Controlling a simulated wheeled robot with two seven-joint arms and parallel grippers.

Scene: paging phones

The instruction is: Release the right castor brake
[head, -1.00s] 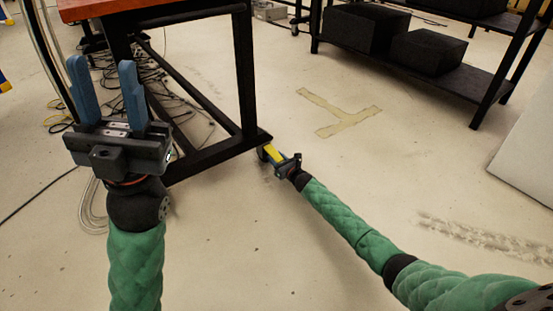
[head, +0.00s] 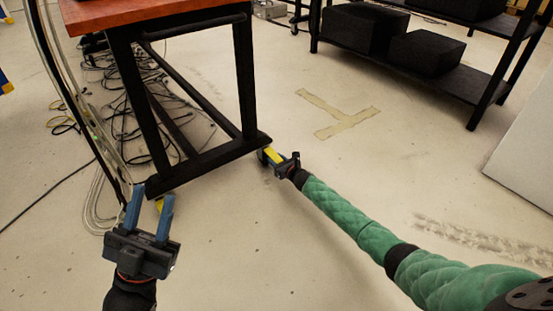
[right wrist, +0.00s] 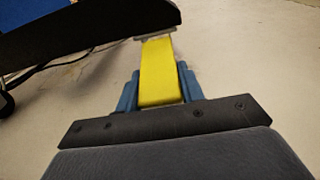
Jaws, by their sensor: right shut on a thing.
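The right castor's yellow brake lever (head: 273,155) sits at the foot of the black table frame (head: 245,80). My right gripper (head: 270,156) is shut on it. In the right wrist view the yellow lever (right wrist: 158,70) lies between the two blue fingers of my right gripper (right wrist: 160,88), under the dark frame foot (right wrist: 90,25). The castor wheel is mostly hidden. My left gripper (head: 151,208) is open, its blue fingers pointing up at the frame's left foot. A small yellow piece (head: 159,204), perhaps the left castor's brake, shows between those fingers.
Several loose cables (head: 125,95) lie on the floor under and left of the table. A black shelf rack (head: 440,75) with dark boxes stands at the back right. A white panel (head: 522,150) is at the right edge. The middle floor is clear.

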